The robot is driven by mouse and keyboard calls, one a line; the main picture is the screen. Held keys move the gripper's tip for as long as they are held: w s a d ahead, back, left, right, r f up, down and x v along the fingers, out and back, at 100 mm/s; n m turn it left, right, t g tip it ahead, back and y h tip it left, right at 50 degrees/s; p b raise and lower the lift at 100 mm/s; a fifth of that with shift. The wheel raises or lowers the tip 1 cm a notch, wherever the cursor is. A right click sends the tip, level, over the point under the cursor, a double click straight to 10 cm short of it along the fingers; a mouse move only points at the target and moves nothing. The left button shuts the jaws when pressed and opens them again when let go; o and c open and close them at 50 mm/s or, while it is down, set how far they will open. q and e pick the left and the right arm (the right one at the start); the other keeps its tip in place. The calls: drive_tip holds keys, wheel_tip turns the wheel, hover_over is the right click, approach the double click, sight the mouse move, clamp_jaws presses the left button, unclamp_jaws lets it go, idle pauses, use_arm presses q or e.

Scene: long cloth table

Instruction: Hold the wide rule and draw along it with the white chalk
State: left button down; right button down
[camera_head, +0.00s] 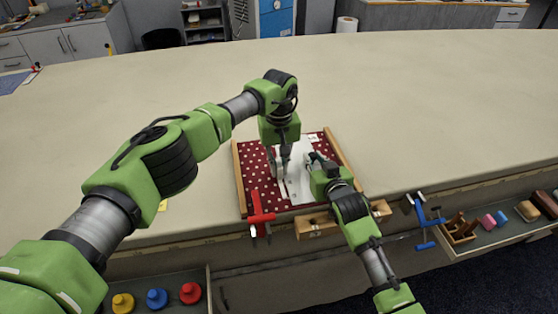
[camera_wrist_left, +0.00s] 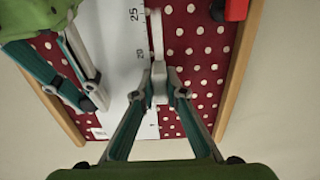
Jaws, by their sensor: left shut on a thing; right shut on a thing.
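The wide rule (camera_head: 298,175) is white with black numbers and lies flat on a red cloth with white dots (camera_head: 256,178). It also shows in the left wrist view (camera_wrist_left: 115,35). My right gripper (camera_head: 314,160) is shut on the rule; in the left wrist view it (camera_wrist_left: 96,98) is at the rule's left side. My left gripper (camera_head: 281,174) is shut on the white chalk (camera_wrist_left: 159,82), mostly hidden between its fingertips, beside the rule's right edge in the left wrist view. A straight white strip (camera_wrist_left: 157,32) runs along that edge; I cannot tell whether it is a drawn line.
Wooden strips (camera_head: 240,180) border the cloth's sides. A red clamp (camera_head: 258,214) stands at its front left corner. A blue clamp (camera_head: 424,214) is at the table's front edge. Open drawers hold coloured knobs (camera_head: 157,298) and tools (camera_head: 459,229). The table behind is clear.

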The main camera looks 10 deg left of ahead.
use_arm(q)
drive_tip(key=shift+f, duration=0.55)
idle(0.8)
drive_tip(key=shift+w, duration=0.1)
drive_tip(key=shift+w, duration=0.55)
drive_tip(key=shift+w+a+r, duration=0.1)
drive_tip(key=shift+w+a, duration=0.15)
drive_tip(key=shift+s+d, duration=0.25)
drive_tip(key=shift+s, duration=0.7)
drive_tip(key=shift+s, duration=0.1)
drive_tip(key=shift+s+d, duration=0.3)
drive_tip(key=shift+s, duration=0.55)
